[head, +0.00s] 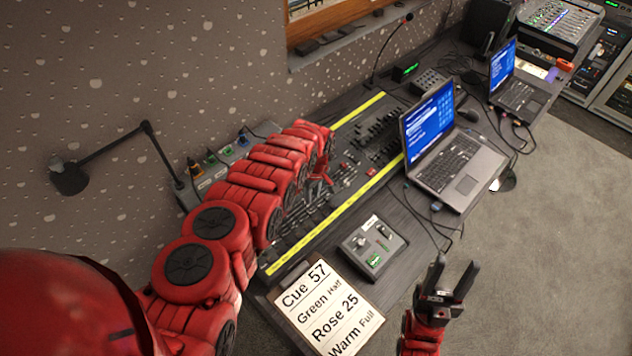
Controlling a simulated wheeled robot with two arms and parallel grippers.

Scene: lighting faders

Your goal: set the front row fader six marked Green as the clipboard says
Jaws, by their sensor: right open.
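The lighting fader console (303,222) lies along the desk, with yellow tape strips (335,216) on its long edges. My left arm covers much of it. My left gripper (319,187) is low over the console's faders, but it is small and partly hidden, so I cannot tell whether its jaws are open or touch a fader. The fader marked Green cannot be picked out. The clipboard (328,305) at the desk's near edge reads "Cue 57, Green Half, Rose 25, Warm Full". My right gripper (455,278) is open and empty, right of the clipboard, over the floor.
An open laptop (456,166) stands right of the console, with a second laptop (517,90) beyond. A desk lamp (110,165) and a gooseneck microphone (385,50) stand along the wall side. Carpet at right is clear.

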